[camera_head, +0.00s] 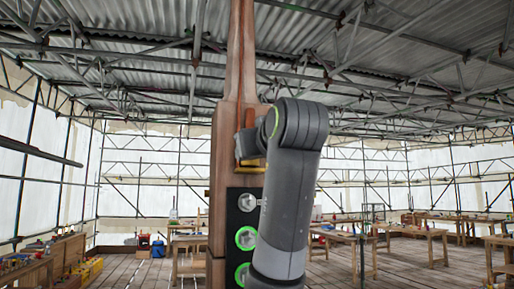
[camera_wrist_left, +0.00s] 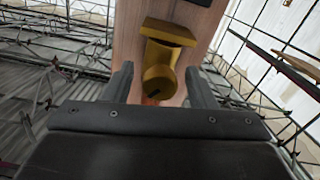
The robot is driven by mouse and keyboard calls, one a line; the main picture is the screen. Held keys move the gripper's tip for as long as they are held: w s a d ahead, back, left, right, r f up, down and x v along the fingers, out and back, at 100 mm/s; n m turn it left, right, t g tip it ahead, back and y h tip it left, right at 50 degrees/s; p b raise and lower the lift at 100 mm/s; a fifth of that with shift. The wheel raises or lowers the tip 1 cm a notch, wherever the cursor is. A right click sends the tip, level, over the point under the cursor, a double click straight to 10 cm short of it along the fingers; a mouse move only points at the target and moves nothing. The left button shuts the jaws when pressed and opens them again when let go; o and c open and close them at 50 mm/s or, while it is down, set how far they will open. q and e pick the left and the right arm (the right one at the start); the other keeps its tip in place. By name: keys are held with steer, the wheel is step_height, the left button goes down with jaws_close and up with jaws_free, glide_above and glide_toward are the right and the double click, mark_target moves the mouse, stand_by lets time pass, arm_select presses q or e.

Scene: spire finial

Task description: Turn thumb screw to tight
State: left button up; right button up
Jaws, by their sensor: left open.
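A brass thumb screw (camera_wrist_left: 158,84) with a dark slot on its face shows in the left wrist view, below a brass block (camera_wrist_left: 168,31) on the wooden spire (camera_wrist_left: 130,48). My left gripper (camera_wrist_left: 158,74) is open, with one finger on each side of the thumb screw. A gap shows at the left finger; whether the right finger touches I cannot tell. In the head view the spire (camera_head: 241,62) stands upright, and part of the brass fitting (camera_head: 250,164) shows beside a grey arm of mine that hides the rest. My right gripper is not in view.
Workbenches (camera_head: 345,238) stand behind to the right, and a cluttered bench (camera_head: 45,262) stands at left. Open plank floor lies between.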

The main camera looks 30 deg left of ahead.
arm_select(q)
steer(key=c, duration=1)
